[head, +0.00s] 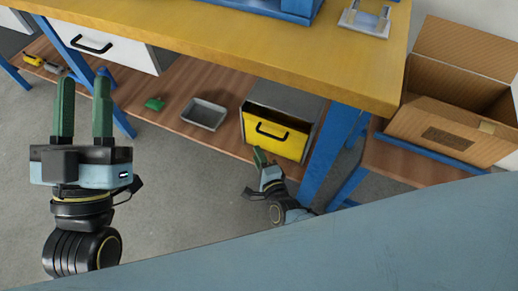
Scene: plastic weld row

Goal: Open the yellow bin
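The yellow bin (287,147) is a drawer-like box with a yellow front and a grey casing, on the wooden lower shelf under the bench. Its black handle (272,134) runs across the front. A dark strip shows between the front's top edge and the casing; I cannot tell whether it is a gap. My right gripper (261,157) is just below the handle's left end, close to the front. Its green fingers are small and foreshortened, so their opening and any contact are unclear. My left gripper (85,79) is open and empty, fingers pointing up the picture, far left of the bin.
A grey metal tray (204,114) and a small green object (155,104) lie on the shelf left of the bin. A blue bench leg (334,150) stands right beside the bin. An open cardboard box (452,120) is further right. Grey floor in front is clear.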

